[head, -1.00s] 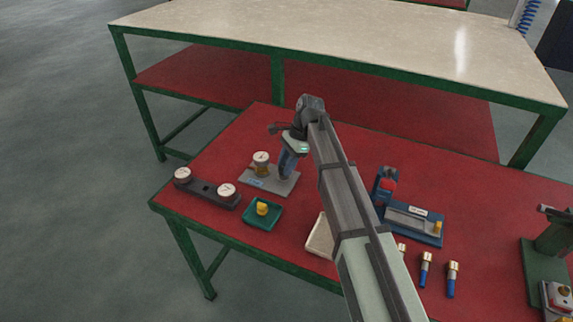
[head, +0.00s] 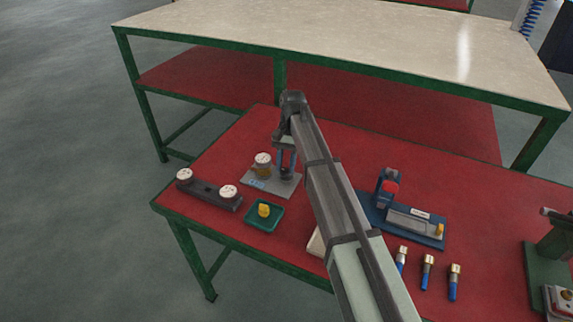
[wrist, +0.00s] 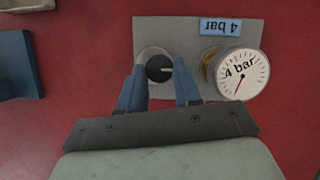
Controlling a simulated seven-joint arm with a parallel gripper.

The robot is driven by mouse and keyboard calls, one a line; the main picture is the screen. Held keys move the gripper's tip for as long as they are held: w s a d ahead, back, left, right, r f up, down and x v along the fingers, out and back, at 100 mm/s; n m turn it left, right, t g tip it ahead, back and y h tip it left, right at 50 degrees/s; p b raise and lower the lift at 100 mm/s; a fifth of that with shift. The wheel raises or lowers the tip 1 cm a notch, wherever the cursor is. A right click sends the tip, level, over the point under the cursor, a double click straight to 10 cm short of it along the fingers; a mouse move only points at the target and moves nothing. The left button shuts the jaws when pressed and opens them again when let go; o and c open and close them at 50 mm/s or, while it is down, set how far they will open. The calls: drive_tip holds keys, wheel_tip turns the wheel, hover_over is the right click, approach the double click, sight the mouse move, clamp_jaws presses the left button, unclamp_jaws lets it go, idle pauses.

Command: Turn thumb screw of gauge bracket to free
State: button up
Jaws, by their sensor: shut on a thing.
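The gauge bracket is a grey plate (wrist: 150,28) with a blue "4 bar" label; in the head view the plate (head: 258,185) lies on the red bench. A round white gauge (wrist: 241,73), marked 4 bar, stands on it and also shows in the head view (head: 263,159). Beside the gauge is the thumb screw (wrist: 158,67), a dark round knob with a pale line, in a light ring. My gripper (wrist: 160,80) points down over it. Its blue fingers are shut on the knob, one on each side. In the head view my gripper (head: 286,162) hides the screw.
A dark bar with two gauges (head: 207,192) and a green tray (head: 278,220) with a yellow piece lie at the left front. A blue fixture (head: 380,208) and several blue-handled pieces (head: 428,272) are to the right. A beige tray lies partly behind my arm.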

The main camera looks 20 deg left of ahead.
drive_tip(key=shift+n, duration=0.5)
drive_tip(key=o, duration=1)
drive_tip(key=shift+o, duration=0.2)
drive_tip(key=shift+a+r, duration=0.1)
drive_tip(key=shift+r, duration=0.05)
drive_tip(key=shift+w+r, duration=0.2)
drive_tip(key=shift+r, duration=0.05)
drive_tip(key=shift+w+a+r, duration=0.15)
drive_tip(key=shift+w+r, duration=0.05)
drive_tip(key=shift+w, duration=0.1)
drive_tip(key=w+a, duration=0.1)
drive_tip(key=w, duration=0.2)
drive_tip(key=w+a, duration=0.1)
drive_tip(key=w, duration=0.3)
drive_tip(key=w+a, duration=0.1)
drive_tip(key=w, duration=0.3)
